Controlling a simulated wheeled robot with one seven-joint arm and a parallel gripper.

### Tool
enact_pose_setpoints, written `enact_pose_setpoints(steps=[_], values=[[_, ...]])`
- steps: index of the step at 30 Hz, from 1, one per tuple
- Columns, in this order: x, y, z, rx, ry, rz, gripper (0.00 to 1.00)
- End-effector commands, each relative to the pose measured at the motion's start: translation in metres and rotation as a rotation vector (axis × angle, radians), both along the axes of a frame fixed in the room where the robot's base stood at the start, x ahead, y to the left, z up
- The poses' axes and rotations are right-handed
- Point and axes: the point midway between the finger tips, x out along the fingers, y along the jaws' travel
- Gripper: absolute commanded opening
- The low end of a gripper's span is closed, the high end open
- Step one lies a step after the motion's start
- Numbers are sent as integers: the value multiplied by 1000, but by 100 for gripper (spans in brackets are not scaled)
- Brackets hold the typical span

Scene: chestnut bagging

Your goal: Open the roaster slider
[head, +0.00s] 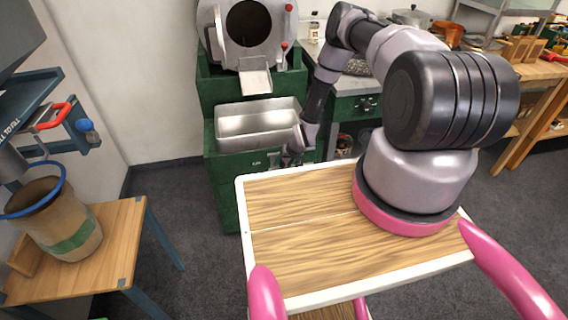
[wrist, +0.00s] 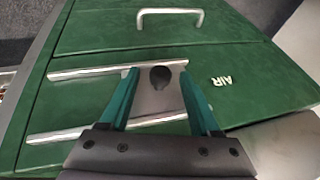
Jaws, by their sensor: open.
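The roaster is a green cabinet (head: 225,175) with a metal drum (head: 250,25) above it. In the wrist view its green front (wrist: 70,105) carries two silver rails (wrist: 85,73), the word AIR, and a silver slider plate with a dark round knob (wrist: 160,77). My gripper (wrist: 159,88) is open, with its two teal fingers on either side of the slider plate and knob. I cannot tell whether the fingers touch the plate. In the head view my gripper (head: 292,155) is at the cabinet front, small and partly hidden by my arm.
A silver handle (wrist: 170,12) sits above the rails in the wrist view. A metal tray (head: 258,125) is set into the cabinet top below the drum chute (head: 255,81). At left, a wooden table (head: 110,240) holds a sack (head: 60,225) with a blue ring. Grey floor shows between.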

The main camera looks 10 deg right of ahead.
Motion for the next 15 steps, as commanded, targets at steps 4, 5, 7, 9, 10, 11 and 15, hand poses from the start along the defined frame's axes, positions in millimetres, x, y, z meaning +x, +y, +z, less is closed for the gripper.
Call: enact_pose_setpoints(steps=[4,5,7,9,10,11,15], values=[[0,0,0,0,0,0,60],[0,0,0,0,0,0,48],[0,0,0,0,0,0,22],[0,0,0,0,0,0,0],[0,0,0,0,0,0,0],[0,0,0,0,0,0,0],[0,0,0,0,0,0,0]])
